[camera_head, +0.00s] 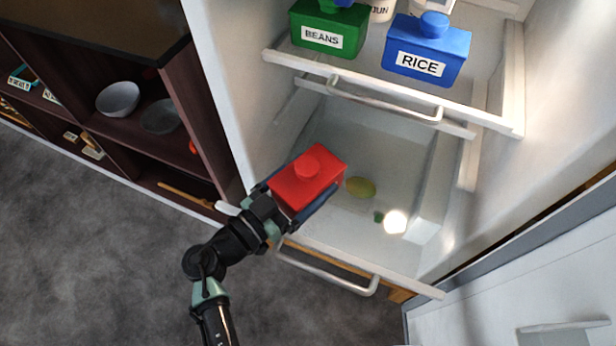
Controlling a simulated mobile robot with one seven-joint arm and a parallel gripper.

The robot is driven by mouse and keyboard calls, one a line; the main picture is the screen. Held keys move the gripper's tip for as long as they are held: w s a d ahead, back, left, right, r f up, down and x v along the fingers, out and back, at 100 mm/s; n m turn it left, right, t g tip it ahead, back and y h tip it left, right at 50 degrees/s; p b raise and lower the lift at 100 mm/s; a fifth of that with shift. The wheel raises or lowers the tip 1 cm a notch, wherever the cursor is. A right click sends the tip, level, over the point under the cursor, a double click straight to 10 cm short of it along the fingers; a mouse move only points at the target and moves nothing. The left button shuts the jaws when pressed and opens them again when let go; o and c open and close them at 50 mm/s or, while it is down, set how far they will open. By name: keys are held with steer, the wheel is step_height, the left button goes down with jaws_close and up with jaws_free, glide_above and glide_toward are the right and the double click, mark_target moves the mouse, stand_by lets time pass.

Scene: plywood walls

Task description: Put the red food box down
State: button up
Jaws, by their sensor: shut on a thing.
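A red food box (309,182) with a round red knob on its lid is in my gripper (304,196). My gripper is shut on the box, with a finger showing along its lower right side. The box appears over the left front part of an open white fridge drawer (345,272). I cannot tell whether its underside touches anything. A yellow-green item (361,187), a small green item (379,217) and a bright white round spot show in the drawer to the right of the box.
A fridge shelf (390,92) above holds a green box labelled BEANS (328,30) and a blue box labelled RICE (427,48). A dark shelf unit with bowls (118,99) stands at left. The fridge door (530,255) is at lower right. Drawer floor right of the box is mostly clear.

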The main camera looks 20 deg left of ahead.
mark_target(282, 203)
steer(key=shift+f, duration=0.15)
steer(key=o, duration=1.4)
steer(key=shift+r, duration=0.3)
steer(key=v, duration=1.2)
steer(key=shift+f, duration=0.15)
